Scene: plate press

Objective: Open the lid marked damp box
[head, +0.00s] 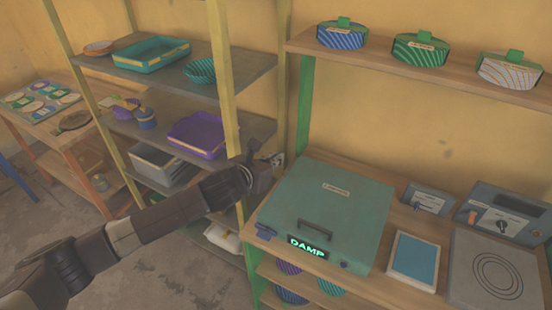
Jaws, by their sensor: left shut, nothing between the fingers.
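The damp box (270,240) is a flat teal case on the wooden bench, with a lit green DAMP sign (307,247) on its front. Its lid (345,200) is down and shut, with a dark handle (315,231) near the front edge and a small label towards the back. My left gripper (277,159) is shut and empty, just beyond the box's back left corner, above the lid's level in the picture. My left arm reaches in from the lower left. My right gripper is not in view.
A blue panel (418,258), a plate with rings (497,277) and control boxes (504,211) stand right of the box. Patterned containers (420,50) sit on the upper shelf. A shelf post (222,70) rises close to my left gripper. Trays fill the left rack.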

